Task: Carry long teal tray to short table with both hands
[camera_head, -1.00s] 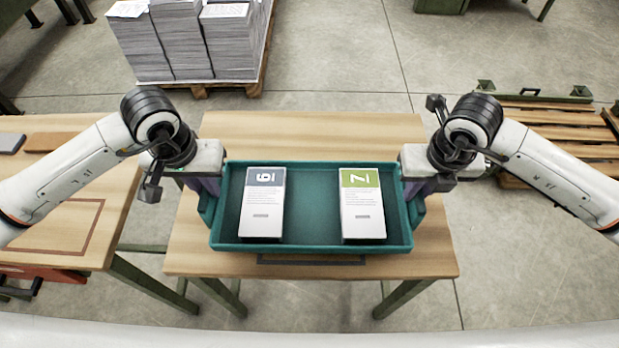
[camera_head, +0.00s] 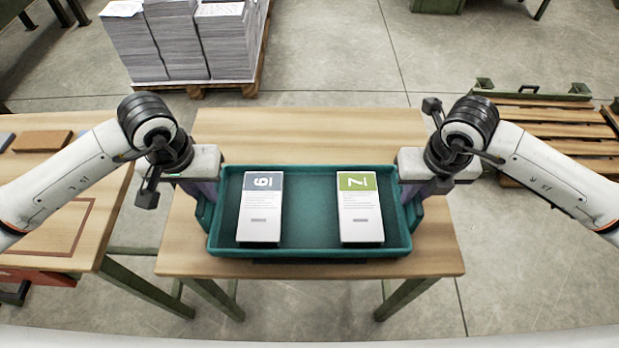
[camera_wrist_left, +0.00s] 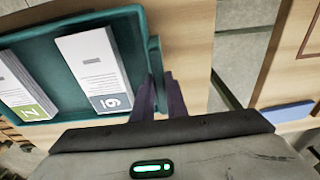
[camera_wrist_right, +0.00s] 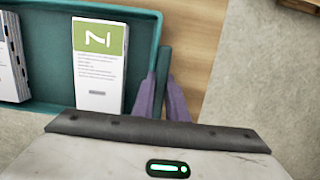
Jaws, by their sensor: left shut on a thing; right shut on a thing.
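The long teal tray (camera_head: 310,249) is level over the short wooden table (camera_head: 310,128) in the head view. Whether it touches the tabletop is hard to tell. It holds a white stack marked 6 (camera_head: 260,215) on the left and a white stack marked 7 (camera_head: 360,215) on the right. My left gripper (camera_head: 207,195) is shut on the tray's left end; its fingers also show in the left wrist view (camera_wrist_left: 162,95). My right gripper (camera_head: 413,195) is shut on the tray's right end, as the right wrist view (camera_wrist_right: 163,98) shows.
Another wooden table (camera_head: 110,220) stands at the left, with a brown block (camera_head: 42,141) on it. A pallet with tall paper stacks (camera_head: 182,45) is behind, at the upper left. A slatted wooden pallet (camera_head: 560,130) lies at the right. The short table's far part is bare.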

